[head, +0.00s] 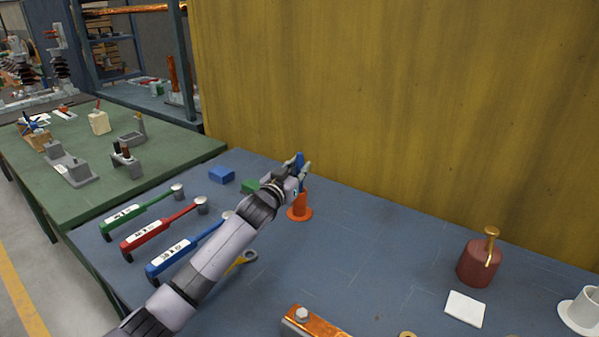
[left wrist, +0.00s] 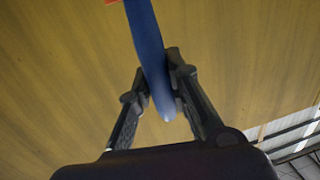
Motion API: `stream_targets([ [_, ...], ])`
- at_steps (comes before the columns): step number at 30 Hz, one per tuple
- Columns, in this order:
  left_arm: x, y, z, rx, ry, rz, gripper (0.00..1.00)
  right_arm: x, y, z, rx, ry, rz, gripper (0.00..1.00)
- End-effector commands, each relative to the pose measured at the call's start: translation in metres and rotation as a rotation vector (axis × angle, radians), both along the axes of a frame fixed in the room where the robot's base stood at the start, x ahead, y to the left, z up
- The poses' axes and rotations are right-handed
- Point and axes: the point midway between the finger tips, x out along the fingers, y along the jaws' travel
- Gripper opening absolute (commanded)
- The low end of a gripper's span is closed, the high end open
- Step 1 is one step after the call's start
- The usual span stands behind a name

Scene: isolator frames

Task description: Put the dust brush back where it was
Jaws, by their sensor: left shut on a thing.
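The dust brush appears to be the thing with the blue handle (head: 300,158), upright at the back of the blue-grey table. My left gripper (head: 298,170) is shut on this handle. In the left wrist view the blue handle (left wrist: 148,45) lies between the two fingers (left wrist: 153,85). An orange holder (head: 300,207) with a round base stands directly below the gripper. The lower part of the brush is hidden, so I cannot tell how far it is inside the holder. My right gripper is not in view.
Green, red (head: 160,228) and blue hammer-like tools lie at the left. A blue block (head: 222,175) and a green block (head: 250,187) are near the holder. A yellow wall stands behind.

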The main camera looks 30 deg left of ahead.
Motion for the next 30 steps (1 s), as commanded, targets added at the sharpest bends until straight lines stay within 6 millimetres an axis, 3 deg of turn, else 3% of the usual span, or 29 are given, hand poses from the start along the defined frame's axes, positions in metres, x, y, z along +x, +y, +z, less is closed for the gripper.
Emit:
stream_targets([
  [3, 0.0, 0.0001, -0.0103, -0.001, -0.002, 0.0, 0.0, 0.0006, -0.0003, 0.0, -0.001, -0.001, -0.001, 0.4],
  [15, 0.0, -0.0001, -0.0157, 0.0, -0.001, 0.0, 0.0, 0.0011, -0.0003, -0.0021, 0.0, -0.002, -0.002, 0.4],
  [16, 0.0, 0.0, -0.0146, 0.0, -0.002, 0.0, 0.19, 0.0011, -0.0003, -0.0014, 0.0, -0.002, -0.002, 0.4],
  [24, 0.0, 0.0, -0.0143, 0.0, -0.001, 0.0, 0.37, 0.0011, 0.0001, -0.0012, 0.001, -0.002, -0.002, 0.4],
  [30, 0.0, 0.0, -0.0141, 0.0, -0.002, 0.0, 0.37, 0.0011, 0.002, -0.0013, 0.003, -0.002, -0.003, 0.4],
])
